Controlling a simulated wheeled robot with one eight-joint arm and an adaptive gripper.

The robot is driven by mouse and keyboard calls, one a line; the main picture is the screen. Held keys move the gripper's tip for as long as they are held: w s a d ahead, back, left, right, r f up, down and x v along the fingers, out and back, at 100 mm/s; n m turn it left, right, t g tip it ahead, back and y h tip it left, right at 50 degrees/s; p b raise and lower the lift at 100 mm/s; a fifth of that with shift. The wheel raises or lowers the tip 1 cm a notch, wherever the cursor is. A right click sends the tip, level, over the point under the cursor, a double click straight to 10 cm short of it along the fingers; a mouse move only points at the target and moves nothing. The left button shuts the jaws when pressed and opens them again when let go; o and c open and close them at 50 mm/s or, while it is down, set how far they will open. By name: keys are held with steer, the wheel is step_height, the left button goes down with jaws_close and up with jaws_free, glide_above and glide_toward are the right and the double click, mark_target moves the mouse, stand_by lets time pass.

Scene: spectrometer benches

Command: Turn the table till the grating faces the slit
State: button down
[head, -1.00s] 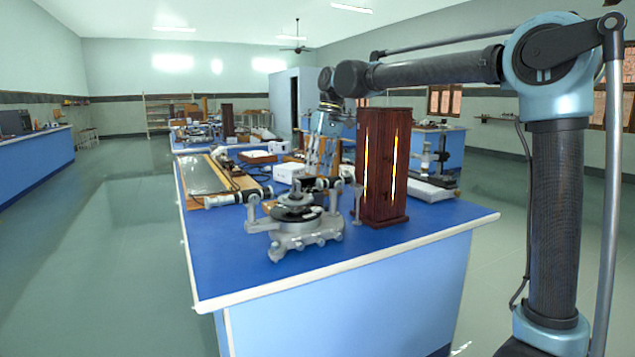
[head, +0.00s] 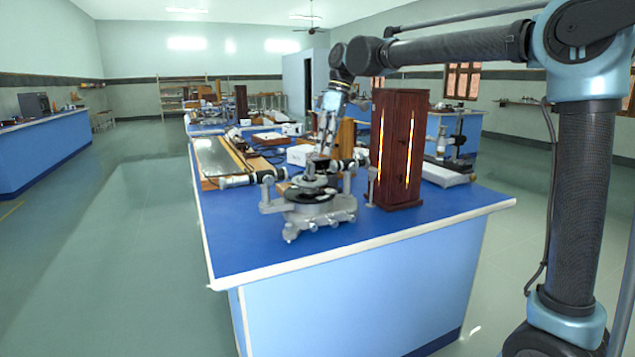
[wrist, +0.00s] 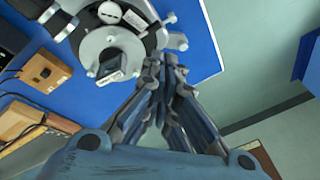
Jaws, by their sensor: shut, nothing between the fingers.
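The grey metal spectrometer (head: 322,212) stands near the front of the blue bench. Its round table shows in the wrist view as a pale disc (wrist: 93,46), with a small dark block (wrist: 112,64) on it, perhaps the grating in its holder. I cannot tell which way the grating faces. My gripper (head: 318,157) is shut and empty, pointing down over the spectrometer. In the wrist view the closed fingertips (wrist: 163,62) are just right of the disc; contact is unclear. The slit cannot be made out.
A dark red wooden lamp housing (head: 398,150) with glowing slits stands close right of the spectrometer. A glass-topped board (head: 216,160) and white boxes lie behind it. The blue bench top (head: 240,245) is bare at the front left.

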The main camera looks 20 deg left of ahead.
steer(key=s+a+n, duration=0.1)
steer(key=s+n, duration=0.1)
steer(key=n, duration=0.7)
glide_toward(320, 192)
steer(key=s+a+f, duration=0.4)
steer(key=s+f, duration=0.1)
steer(key=f, duration=0.1)
steer(key=shift+w+d+f+y, duration=0.25)
steer(key=shift+w+d+y, duration=0.05)
steer(key=shift+w+d, duration=0.35)
steer(key=shift+w+d+f, duration=0.1)
steer(key=shift+w+d, duration=0.45)
steer(key=shift+w, duration=0.1)
steer(key=shift+s, duration=0.1)
